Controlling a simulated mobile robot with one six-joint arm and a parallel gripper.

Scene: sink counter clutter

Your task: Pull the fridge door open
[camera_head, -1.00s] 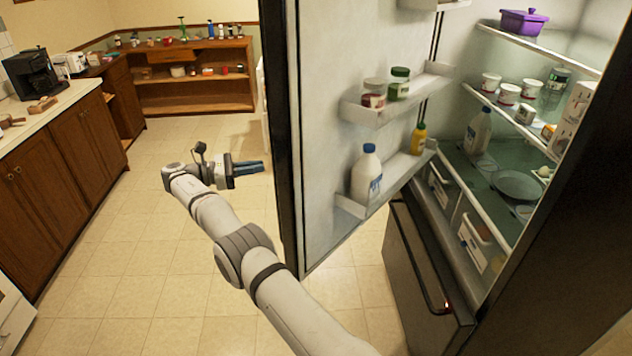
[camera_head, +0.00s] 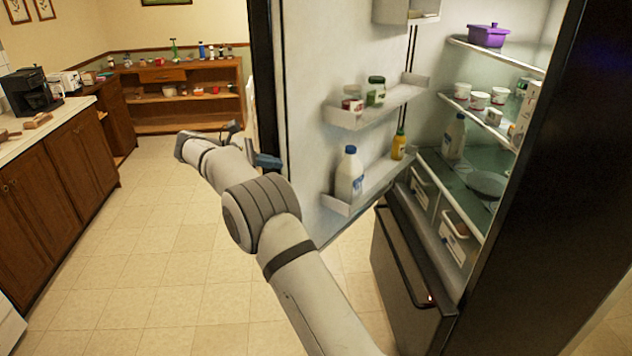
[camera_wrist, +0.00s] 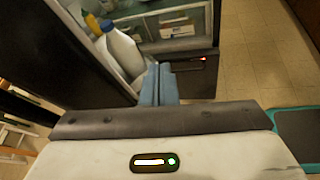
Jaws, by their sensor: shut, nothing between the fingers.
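The fridge door (camera_head: 318,100) stands wide open, with its inner face and shelves in view in the head view. A white bottle with a blue cap (camera_head: 349,175) and a yellow bottle (camera_head: 398,145) stand on its lower shelf. My gripper (camera_head: 268,161) is beside the door's dark free edge, partly hidden by my arm. In the wrist view my blue fingers (camera_wrist: 158,85) are shut and empty. They overlap the lower part of the door (camera_wrist: 70,50) near the white bottle; I cannot tell whether they touch it. The fridge interior (camera_head: 480,120) is exposed.
A dark freezer drawer (camera_head: 405,285) sits below the fridge compartment. A wooden cabinet with a pale counter (camera_head: 60,165) stands at the left, and a low wooden shelf unit (camera_head: 190,95) at the back. The tiled floor (camera_head: 150,270) between is clear.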

